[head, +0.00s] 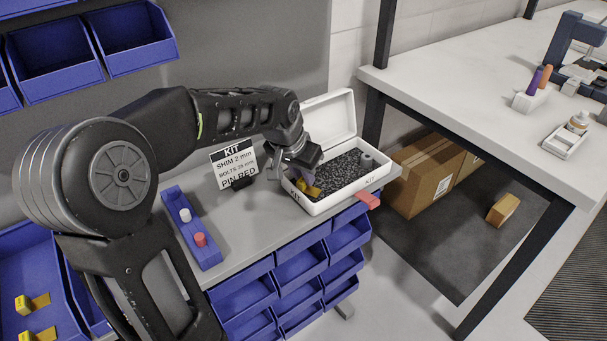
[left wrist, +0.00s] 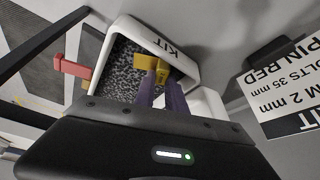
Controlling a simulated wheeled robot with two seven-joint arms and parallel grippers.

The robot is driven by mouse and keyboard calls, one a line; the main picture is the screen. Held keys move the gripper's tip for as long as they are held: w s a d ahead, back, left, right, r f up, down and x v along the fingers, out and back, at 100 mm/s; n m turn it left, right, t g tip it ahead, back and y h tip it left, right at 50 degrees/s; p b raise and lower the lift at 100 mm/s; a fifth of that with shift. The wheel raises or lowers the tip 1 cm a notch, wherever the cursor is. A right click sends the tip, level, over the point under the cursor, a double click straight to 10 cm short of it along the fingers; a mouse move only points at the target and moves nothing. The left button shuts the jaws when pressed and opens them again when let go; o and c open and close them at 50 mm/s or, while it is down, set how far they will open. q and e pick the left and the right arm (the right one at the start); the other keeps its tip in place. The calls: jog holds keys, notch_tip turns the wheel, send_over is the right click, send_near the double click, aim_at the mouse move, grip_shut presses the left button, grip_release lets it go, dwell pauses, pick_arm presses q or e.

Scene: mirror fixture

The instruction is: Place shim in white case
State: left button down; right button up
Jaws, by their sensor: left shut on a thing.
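The white case (head: 318,208) stands open on the grey counter with its lid (head: 328,118) raised at the back. Dark speckled foam (head: 338,174) lines it. My left gripper (head: 303,184) is over the case's left end, pointing down. Its purple fingers are shut on a yellow shim (head: 313,191). In the left wrist view the shim (left wrist: 146,62) sits at the fingertips (left wrist: 162,84), within the outline of the case rim (left wrist: 122,27). I cannot tell whether the shim touches the foam. My right gripper is out of view.
A red piece (head: 368,199) juts at the counter edge. A kit sign (head: 235,165) stands left of the case. A blue tray (head: 208,256) holds a white and a red piece. More yellow shims (head: 23,305) lie lower left.

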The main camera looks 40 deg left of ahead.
pick_arm(q)
jog(key=shift+f, duration=0.15)
jog(key=c, duration=1.4)
grip_release()
jog(key=shift+r, duration=0.55)
jog(key=p+v, duration=0.1)
jog(key=v, duration=1)
jog(key=shift+s+r, duration=0.15)
